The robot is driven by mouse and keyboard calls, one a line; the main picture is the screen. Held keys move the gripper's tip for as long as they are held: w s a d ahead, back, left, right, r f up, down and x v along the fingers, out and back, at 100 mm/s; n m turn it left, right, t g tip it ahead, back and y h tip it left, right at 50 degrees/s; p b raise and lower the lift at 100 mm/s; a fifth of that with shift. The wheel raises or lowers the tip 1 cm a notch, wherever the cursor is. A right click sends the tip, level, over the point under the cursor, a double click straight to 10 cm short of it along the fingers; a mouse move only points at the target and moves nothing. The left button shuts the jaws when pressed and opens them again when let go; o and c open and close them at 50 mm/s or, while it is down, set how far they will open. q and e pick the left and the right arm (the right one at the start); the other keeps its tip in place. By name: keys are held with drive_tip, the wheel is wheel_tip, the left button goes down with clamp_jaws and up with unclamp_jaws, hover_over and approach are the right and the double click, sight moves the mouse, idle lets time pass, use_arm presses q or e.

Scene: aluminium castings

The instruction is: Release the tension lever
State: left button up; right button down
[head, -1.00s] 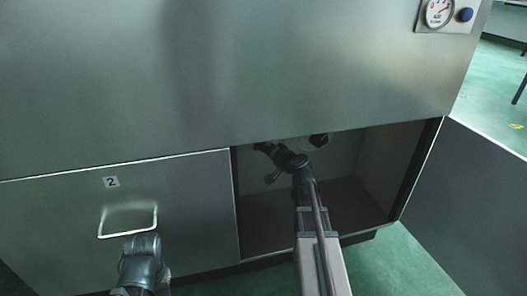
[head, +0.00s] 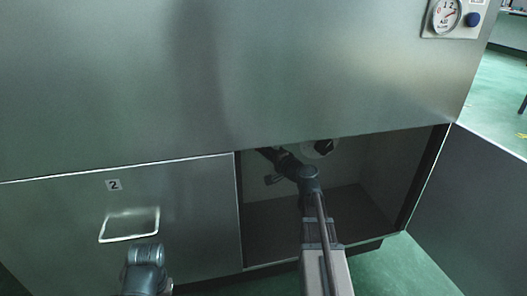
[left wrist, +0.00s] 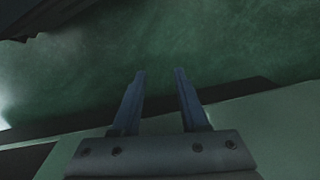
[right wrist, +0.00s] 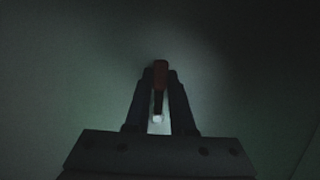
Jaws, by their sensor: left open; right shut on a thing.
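The lever shows in the right wrist view as a narrow bar with a red grip (right wrist: 160,76) and a pale lower end. My right gripper (right wrist: 161,80) is shut on the red grip, with a finger on each side. In the head view my right arm reaches into the open, dark lower compartment; I cannot make out the lever there. My left gripper (left wrist: 160,75) is open and empty in the left wrist view, over green floor. In the head view only my left wrist shows, in front of the closed door marked 2; its fingers are out of sight.
The closed door (head: 60,225) has a wire handle (head: 130,238) close to my left wrist. An open door (head: 470,200) stands out at the right. A pale round part (head: 320,148) sits inside the compartment. A gauge (head: 445,15) and blue button (head: 473,19) are at upper right.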

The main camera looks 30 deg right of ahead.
drive_tip(key=c, duration=0.8)
unclamp_jaws()
drive_tip(key=shift+o, duration=0.2)
drive_tip(key=s+d, duration=0.2)
drive_tip(key=s, duration=1.1)
drive_tip(key=shift+s+r+p, duration=0.35)
drive_tip(key=shift+r+p, duration=0.05)
drive_tip(key=shift+r, duration=0.05)
